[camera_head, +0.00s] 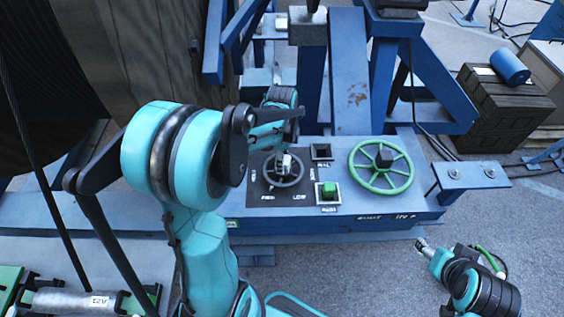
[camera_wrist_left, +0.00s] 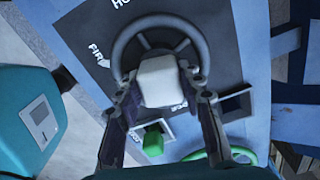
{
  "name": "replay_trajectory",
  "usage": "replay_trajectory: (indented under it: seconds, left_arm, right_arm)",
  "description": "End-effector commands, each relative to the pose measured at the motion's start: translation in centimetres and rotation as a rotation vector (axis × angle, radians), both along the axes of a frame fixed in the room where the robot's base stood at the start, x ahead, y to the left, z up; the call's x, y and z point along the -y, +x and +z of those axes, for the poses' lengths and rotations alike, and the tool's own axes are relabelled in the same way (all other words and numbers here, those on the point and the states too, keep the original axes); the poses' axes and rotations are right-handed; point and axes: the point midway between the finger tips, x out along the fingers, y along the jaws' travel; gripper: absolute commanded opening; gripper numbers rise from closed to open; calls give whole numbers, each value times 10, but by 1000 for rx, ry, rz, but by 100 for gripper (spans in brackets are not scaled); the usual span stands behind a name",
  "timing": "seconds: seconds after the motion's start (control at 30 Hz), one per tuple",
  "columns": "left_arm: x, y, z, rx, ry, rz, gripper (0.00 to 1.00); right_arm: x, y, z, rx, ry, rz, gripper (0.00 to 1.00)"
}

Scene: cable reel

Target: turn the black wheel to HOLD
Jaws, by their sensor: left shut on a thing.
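The black wheel (camera_head: 285,186) sits on a dark label plate (camera_head: 262,195) on the blue bench. In the left wrist view the wheel's rim (camera_wrist_left: 158,20) and a pale block (camera_wrist_left: 163,80) at its middle are seen close up. My left gripper (camera_head: 286,164) is over the wheel, its fingers (camera_wrist_left: 160,88) on either side of the pale block and shut on it. Part of a label starting "HO" shows at the top of the wrist view, and "FIR" at the left. The wheel's pointing direction is not clear. My right gripper (camera_head: 422,245) is low at the right, away from the wheel.
A green button (camera_head: 329,190) and a small dark switch (camera_head: 321,152) lie just right of the wheel. A larger green handwheel (camera_head: 381,167) stands farther right. A blue frame rises behind. A dark crate (camera_head: 500,105) with a blue cylinder is at the right.

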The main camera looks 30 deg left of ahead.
Motion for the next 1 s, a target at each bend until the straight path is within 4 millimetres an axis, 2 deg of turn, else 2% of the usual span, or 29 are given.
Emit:
replay_trajectory:
  seconds: [0.7, 1.0]
  left_arm:
    - [-1, 3, 0, 1, 1, -674, 0]
    - [0, 4, 0, 1, 2, -900, 0]
  right_arm:
    - [0, 0, -19, 0, 0, 0, 59]
    - [0, 0, -23, 0, 0, 0, 59]
